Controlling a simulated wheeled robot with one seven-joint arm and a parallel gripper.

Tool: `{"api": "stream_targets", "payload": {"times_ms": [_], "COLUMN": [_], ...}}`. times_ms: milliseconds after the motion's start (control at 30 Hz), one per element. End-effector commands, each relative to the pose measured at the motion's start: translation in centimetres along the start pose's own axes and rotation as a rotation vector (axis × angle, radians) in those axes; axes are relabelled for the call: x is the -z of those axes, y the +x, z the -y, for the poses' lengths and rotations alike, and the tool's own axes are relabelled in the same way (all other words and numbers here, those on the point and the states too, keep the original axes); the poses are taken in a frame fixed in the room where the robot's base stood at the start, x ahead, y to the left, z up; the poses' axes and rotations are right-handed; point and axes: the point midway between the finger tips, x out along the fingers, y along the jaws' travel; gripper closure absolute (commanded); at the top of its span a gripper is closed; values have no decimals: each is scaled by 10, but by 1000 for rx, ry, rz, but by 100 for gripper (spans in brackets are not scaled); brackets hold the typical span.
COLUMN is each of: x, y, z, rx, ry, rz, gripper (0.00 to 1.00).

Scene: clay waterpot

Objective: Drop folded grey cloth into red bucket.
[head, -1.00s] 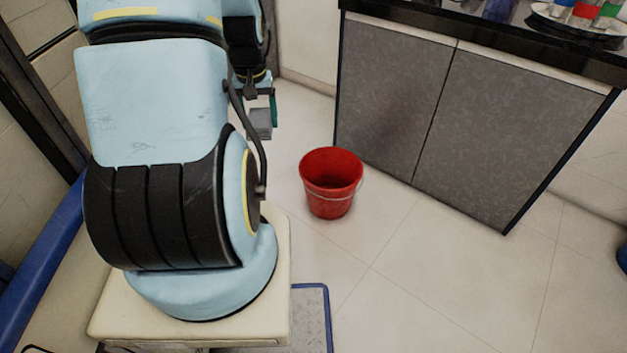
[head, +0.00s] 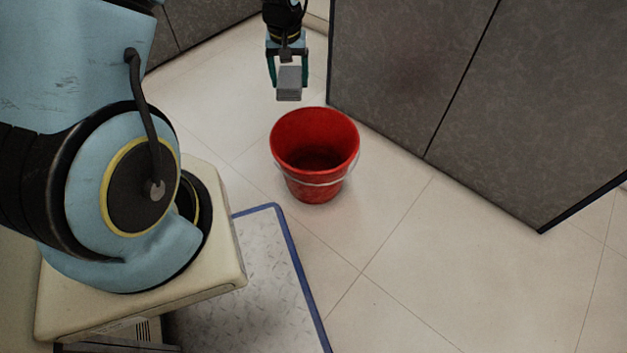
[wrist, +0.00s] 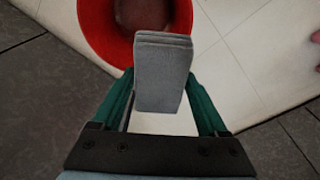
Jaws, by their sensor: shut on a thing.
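The folded grey cloth (head: 289,84) hangs between the fingers of my gripper (head: 288,66), which is shut on it. The cloth also shows in the wrist view (wrist: 161,75), a flat layered block held between the green fingers (wrist: 160,100). The red bucket (head: 315,190) stands upright on the floor, its mouth open and its inside dark, with a pale handle at its side. In the head view the cloth is above and behind the bucket's far rim. In the wrist view the bucket (wrist: 92,30) shows past the cloth's far end, which covers part of its rim.
Grey cabinets (head: 480,120) stand behind and to the right of the bucket. A blue-edged metal plate (head: 255,280) lies in front at the left. The tiled floor (head: 440,270) right of the bucket is clear.

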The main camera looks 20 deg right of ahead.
Motion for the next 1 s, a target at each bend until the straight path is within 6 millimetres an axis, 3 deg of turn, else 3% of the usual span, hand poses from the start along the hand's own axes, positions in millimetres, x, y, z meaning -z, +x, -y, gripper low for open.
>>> {"api": "stream_targets", "payload": {"times_ms": [33, 100, 300, 567, 1000], "x": [-6, -11, -21, -24, -30], "y": [25, 38, 56, 70, 116], "z": [-21, -41, -73, -77, -77], "rx": [-3, -5, -10, -10, -11], "ry": [31, 57, 97, 103, 101], "rz": [-1, -1, -3, -2, -2], "gripper": [76, 76, 76, 76, 76]}}
